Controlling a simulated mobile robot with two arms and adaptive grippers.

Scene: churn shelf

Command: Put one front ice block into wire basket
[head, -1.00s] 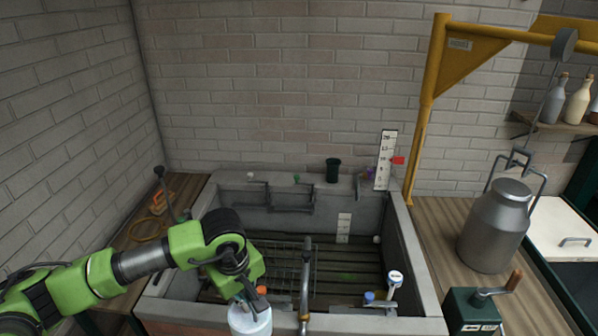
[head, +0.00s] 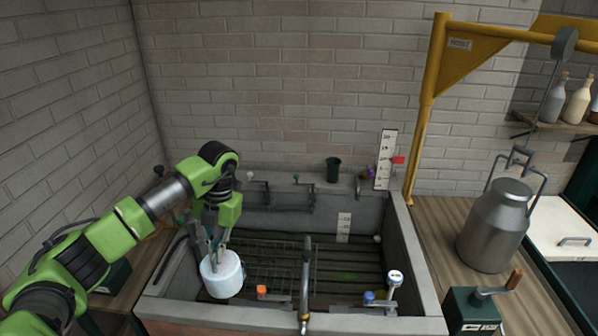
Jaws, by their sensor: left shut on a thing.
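My left gripper (head: 217,250) is shut on a pale, white-blue round ice block (head: 222,277). It holds the block over the front left part of the stone trough, just inside the front wall. The wire basket (head: 283,265) is a thin grey mesh inside the trough, to the right of the block. The block and gripper hide part of the trough's left side, and I cannot tell whether the block overlaps the basket's left edge. My right gripper is not in view.
The stone trough (head: 411,262) has a slatted floor. A metal tap (head: 306,280) rises at its front middle, beside the basket. An orange knob (head: 261,291) and a blue-capped item (head: 369,296) sit along the front. A milk can (head: 495,225) stands on the right counter.

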